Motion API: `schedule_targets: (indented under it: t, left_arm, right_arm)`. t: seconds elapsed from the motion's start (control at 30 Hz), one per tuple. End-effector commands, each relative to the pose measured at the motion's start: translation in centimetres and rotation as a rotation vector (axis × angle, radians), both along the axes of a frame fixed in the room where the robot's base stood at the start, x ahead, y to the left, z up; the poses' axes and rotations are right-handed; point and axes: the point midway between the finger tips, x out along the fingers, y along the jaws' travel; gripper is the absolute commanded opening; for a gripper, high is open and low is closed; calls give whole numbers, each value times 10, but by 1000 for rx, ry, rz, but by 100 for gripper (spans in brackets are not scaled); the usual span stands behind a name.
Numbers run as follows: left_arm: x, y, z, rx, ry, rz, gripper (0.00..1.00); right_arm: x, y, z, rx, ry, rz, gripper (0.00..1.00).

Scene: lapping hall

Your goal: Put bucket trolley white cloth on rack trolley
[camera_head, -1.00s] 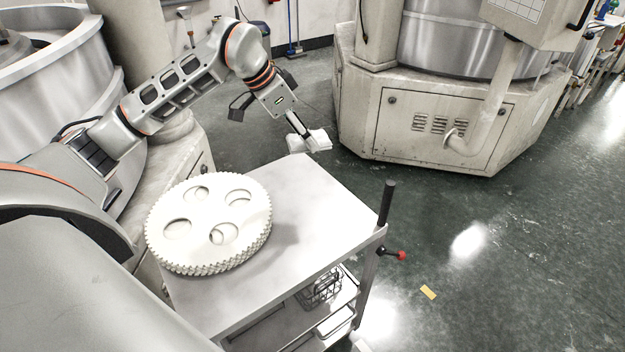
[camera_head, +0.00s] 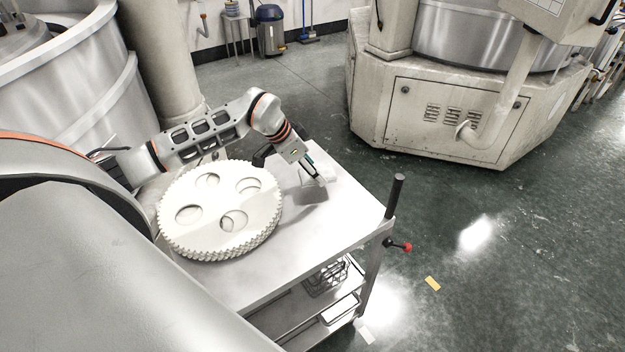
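The rack trolley (camera_head: 335,225) stands in front of me with a pale flat top. My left arm comes in from the left and reaches over its far part. My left gripper (camera_head: 314,172) points down there and appears shut on the white cloth (camera_head: 306,177). The cloth is hard to tell from the pale top. A dark shadow lies on the top just below it; I cannot tell whether the cloth touches the surface. My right gripper is not in view.
A stack of pale toothed discs (camera_head: 222,208) fills the trolley top's left part. A dark post (camera_head: 396,195) and red-knobbed lever (camera_head: 406,247) stand at its right corner. A wire basket (camera_head: 328,279) sits below. A large machine (camera_head: 450,110) stands behind; floor to the right is clear.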

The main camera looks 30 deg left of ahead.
Motion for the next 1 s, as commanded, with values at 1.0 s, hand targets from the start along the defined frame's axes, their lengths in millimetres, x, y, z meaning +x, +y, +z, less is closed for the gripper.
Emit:
schedule_targets:
  t: [1.0]
  left_arm:
    - [0,0,-47,1,1,0,70]
  right_arm:
    - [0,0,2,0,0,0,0]
